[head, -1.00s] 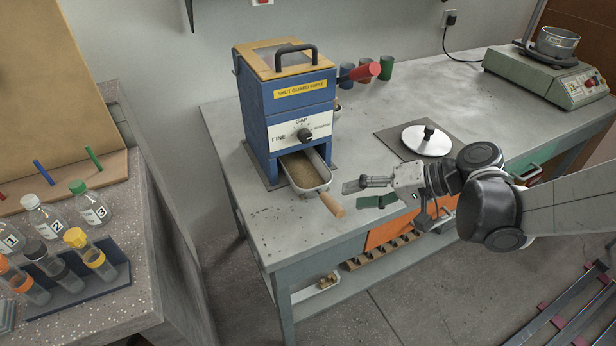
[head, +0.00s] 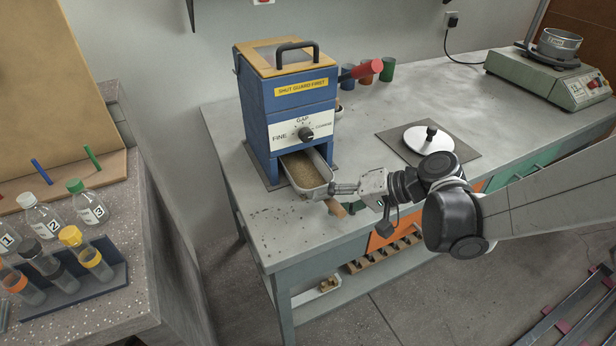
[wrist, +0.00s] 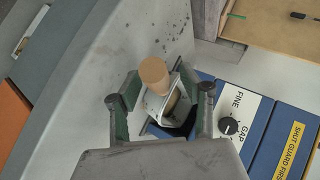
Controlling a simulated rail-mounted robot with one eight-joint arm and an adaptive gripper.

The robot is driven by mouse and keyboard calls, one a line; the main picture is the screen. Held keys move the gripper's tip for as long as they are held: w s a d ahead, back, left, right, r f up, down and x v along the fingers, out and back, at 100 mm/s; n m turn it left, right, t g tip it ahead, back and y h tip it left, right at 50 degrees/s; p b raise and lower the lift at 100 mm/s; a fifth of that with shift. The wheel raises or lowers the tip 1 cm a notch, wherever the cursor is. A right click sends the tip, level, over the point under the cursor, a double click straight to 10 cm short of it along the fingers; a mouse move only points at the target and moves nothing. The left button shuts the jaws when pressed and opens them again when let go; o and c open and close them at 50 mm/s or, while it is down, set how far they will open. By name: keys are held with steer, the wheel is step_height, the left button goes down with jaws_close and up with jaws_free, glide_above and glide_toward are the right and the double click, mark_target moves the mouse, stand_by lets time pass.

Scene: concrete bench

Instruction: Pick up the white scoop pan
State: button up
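The white scoop pan (head: 312,193) sits in the outlet at the foot of the blue mill (head: 292,105), with brown grain-like material in it. Its wooden handle (head: 338,209) points out over the front of the bench and is partly covered by my gripper (head: 340,193). In the wrist view, the round handle end (wrist: 154,73) shows between the two fingers of my gripper (wrist: 160,95). The fingers are apart, one on each side of the handle, with gaps visible. The pan's rim (wrist: 152,103) shows just behind the handle.
A round metal lid with a black knob (head: 428,139) lies on a dark mat to the right. Several coloured cups (head: 366,74) stand behind the mill.

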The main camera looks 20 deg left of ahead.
jaws_close()
steer(key=shift+r, duration=0.15)
steer(key=shift+r, duration=0.3)
steer(key=s+d+p, duration=0.2)
steer(key=s+d, duration=1.7)
steer(key=s, duration=0.1)
steer(key=shift+s+r, duration=0.3)
steer(key=shift+s, duration=0.05)
stand_by(0.3)
